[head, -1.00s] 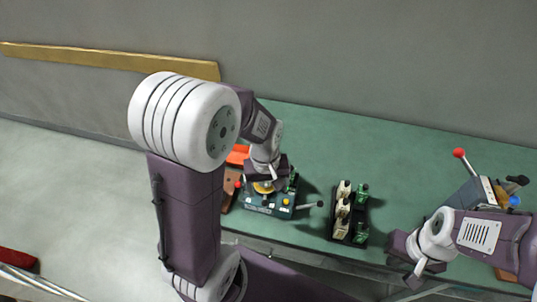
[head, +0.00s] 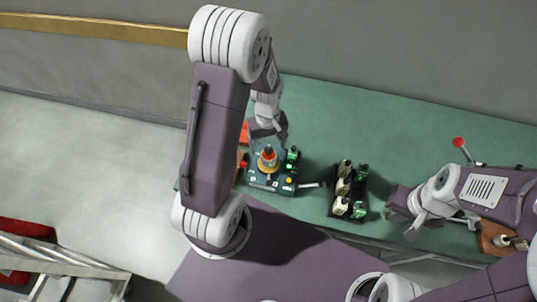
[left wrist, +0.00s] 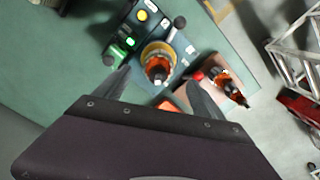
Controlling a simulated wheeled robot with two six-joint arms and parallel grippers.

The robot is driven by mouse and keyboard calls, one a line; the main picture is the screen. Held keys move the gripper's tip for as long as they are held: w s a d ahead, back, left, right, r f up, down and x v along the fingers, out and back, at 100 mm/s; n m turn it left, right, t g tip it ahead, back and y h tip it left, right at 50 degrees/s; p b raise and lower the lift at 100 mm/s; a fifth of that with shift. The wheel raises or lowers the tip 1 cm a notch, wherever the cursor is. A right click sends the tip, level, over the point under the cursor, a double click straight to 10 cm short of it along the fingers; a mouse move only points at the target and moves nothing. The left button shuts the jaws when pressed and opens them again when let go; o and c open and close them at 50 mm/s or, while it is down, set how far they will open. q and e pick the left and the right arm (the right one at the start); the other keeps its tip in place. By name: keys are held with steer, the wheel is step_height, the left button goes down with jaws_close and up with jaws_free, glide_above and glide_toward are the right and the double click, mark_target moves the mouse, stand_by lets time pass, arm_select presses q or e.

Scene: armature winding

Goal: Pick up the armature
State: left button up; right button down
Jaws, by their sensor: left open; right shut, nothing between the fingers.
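An armature with orange-copper windings (head: 268,157) stands upright in the yellow ring of the green winding machine (head: 262,184). It also shows in the left wrist view (left wrist: 157,68), seen between and beyond the fingers. A second armature (left wrist: 228,85) is on a brown board (left wrist: 240,75) beside the machine. My left gripper (head: 269,135) is open and empty, just behind and above the machine's armature and apart from it. Its two fingers show in the left wrist view (left wrist: 158,80). My right gripper (head: 402,218) is shut and empty at the bench's right side.
A black rack with several cream and green parts (head: 350,190) stands right of the machine. The machine's lever (head: 312,185) points toward it. A red-knobbed lever (head: 458,142) and a wooden block (head: 492,238) are by my right arm. The green bench (head: 400,140) behind is clear.

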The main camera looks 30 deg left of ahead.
mark_target(269, 150)
arm_select(q)
steer(key=f, duration=0.4)
steer(key=shift+s+d+p, duration=0.1)
steer(key=shift+d+p, duration=0.1)
steer(key=shift+p, duration=0.2)
steer(key=shift+f, duration=0.25)
steer(key=shift+w+a+f, duration=0.15)
steer(key=shift+w, duration=0.15)
steer(key=shift+s, duration=0.15)
steer(key=c, duration=0.8)
jaws_close()
steer(key=shift+r, duration=0.2)
